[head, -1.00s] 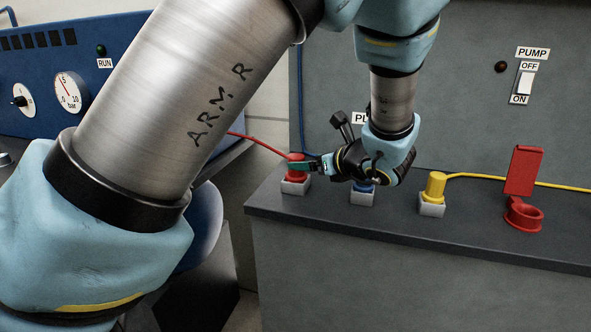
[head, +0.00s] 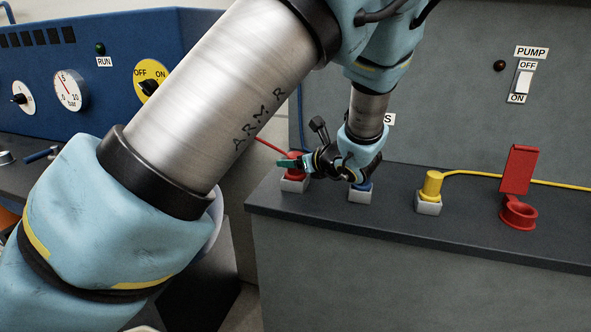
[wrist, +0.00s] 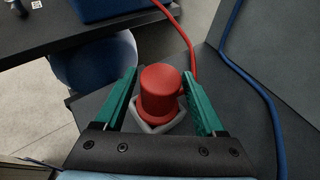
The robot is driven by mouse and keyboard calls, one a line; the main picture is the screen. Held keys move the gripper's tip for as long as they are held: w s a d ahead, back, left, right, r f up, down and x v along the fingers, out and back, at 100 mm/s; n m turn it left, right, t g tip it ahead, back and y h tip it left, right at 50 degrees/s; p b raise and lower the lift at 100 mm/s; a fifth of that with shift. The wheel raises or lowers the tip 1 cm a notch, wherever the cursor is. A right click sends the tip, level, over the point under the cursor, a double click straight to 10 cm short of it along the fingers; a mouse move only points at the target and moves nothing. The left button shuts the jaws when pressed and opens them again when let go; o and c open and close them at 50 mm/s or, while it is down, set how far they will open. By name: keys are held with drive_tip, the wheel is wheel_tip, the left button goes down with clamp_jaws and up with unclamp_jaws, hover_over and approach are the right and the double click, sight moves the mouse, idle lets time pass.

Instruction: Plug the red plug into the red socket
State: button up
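The red plug (head: 294,168) stands upright in a grey holder (head: 291,187) at the left end of the bench, with a red cable. In the wrist view the plug (wrist: 160,92) is between my two green fingers. My gripper (wrist: 160,74) is open, with a gap showing on each side of the plug. In the head view my gripper (head: 290,162) is at the plug's upper part and partly covers it. The red socket (head: 518,214) is a round red ring at the bench's right, with its red lid (head: 519,168) raised.
A blue plug (head: 361,186) stands in a holder just right of the red one, close under my wrist. A yellow plug (head: 431,184) with a yellow cable stands between it and the red socket. A PUMP switch (head: 523,82) is on the wall.

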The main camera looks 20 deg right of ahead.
clamp_jaws()
idle(0.3)
